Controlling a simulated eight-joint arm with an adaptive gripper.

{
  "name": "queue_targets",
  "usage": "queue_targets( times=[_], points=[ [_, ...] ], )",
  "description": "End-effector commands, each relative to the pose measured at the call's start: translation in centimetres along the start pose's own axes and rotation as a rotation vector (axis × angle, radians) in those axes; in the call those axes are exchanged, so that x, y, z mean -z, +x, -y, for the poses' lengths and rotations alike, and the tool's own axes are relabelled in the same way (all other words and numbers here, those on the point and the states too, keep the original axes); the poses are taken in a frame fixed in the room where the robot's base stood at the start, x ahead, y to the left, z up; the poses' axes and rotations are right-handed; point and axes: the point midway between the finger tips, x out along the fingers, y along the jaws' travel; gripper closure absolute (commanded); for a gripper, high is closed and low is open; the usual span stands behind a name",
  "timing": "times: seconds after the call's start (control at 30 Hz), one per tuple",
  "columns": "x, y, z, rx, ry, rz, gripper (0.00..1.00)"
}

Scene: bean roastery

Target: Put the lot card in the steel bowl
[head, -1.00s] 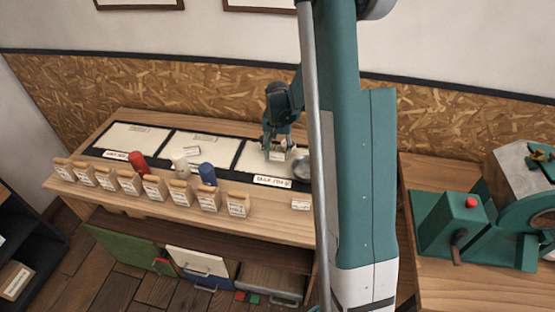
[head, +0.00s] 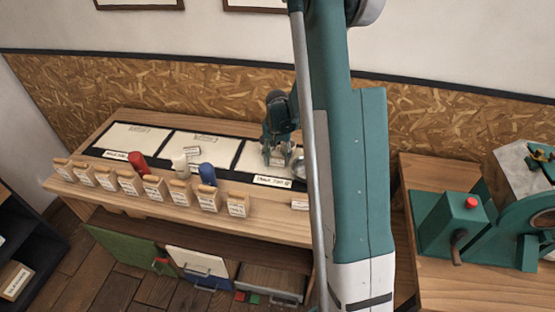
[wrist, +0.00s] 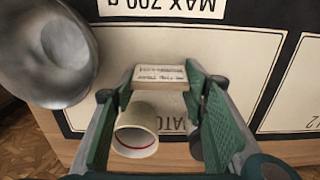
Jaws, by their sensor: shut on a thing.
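My gripper (wrist: 160,95) is shut on the lot card (wrist: 160,77), a small flat piece with a wooden edge and a white written label. The card sits across the fingertips, over the right-hand pale panel. The steel bowl (wrist: 45,55) is at the left of the wrist view, apart from the card. In the head view the bowl (head: 298,168) is just right of my gripper, partly hidden by my arm.
A green machine (head: 460,225) stands right.

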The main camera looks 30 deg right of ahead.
Motion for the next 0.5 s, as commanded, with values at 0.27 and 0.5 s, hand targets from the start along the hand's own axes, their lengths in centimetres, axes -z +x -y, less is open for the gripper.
queue_targets(
  times=[0.27, 0.5],
  points=[
    [0.0, 0.33, 0.0, 0.0, 0.0, 0.0, 0.53],
    [0.0, 0.28, 0.0, 0.0, 0.0, 0.0, 0.42]
  ],
)
